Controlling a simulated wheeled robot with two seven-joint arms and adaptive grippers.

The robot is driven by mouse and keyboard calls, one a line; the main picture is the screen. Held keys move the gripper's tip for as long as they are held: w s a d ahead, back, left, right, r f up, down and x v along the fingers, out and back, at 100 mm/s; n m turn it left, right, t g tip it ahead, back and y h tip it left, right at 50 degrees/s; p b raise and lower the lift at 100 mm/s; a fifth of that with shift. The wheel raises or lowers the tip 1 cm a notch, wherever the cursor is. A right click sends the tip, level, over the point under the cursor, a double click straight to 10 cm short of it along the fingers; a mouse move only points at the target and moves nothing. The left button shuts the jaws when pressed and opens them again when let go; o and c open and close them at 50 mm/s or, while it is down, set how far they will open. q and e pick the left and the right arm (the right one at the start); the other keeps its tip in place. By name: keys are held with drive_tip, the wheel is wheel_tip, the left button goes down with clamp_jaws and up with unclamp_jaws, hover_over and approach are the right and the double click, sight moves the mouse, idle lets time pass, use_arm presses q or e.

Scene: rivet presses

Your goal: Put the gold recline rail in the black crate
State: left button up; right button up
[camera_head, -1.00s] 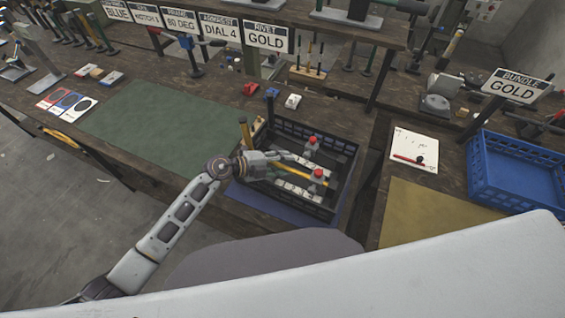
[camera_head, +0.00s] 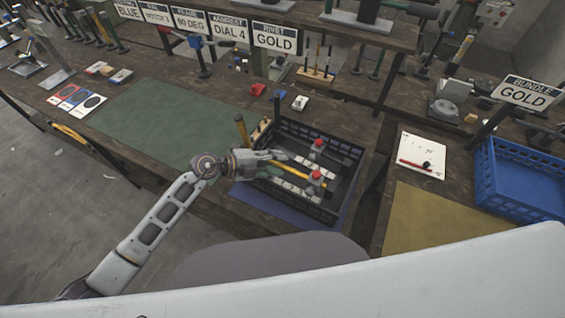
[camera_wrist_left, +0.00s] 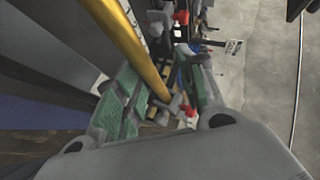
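The black crate (camera_head: 343,146) stands on the right part of the bench, on a blue mat (camera_head: 262,203). The gold recline rail (camera_head: 303,174) lies slanted within the crate's outline, between two pale strips with red-topped fixtures. My left gripper (camera_head: 276,165) is over the crate's left side, at the rail's near end. In the left wrist view, the gold bar (camera_wrist_left: 128,45) runs down from the top towards the middle. The green-padded fingers (camera_wrist_left: 165,103) stand apart there, with no clear grip on the bar. Whether the rail rests on the crate floor is hidden. My right gripper is out of view.
A green mat (camera_head: 165,120) lies to the left. A white sheet with a red pen (camera_head: 418,155) and a blue crate (camera_head: 520,180) are to the right. Signs and tool racks line the back.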

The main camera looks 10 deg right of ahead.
use_arm(q)
drive_tip(key=v, duration=0.7)
drive_tip(key=shift+b, duration=0.35)
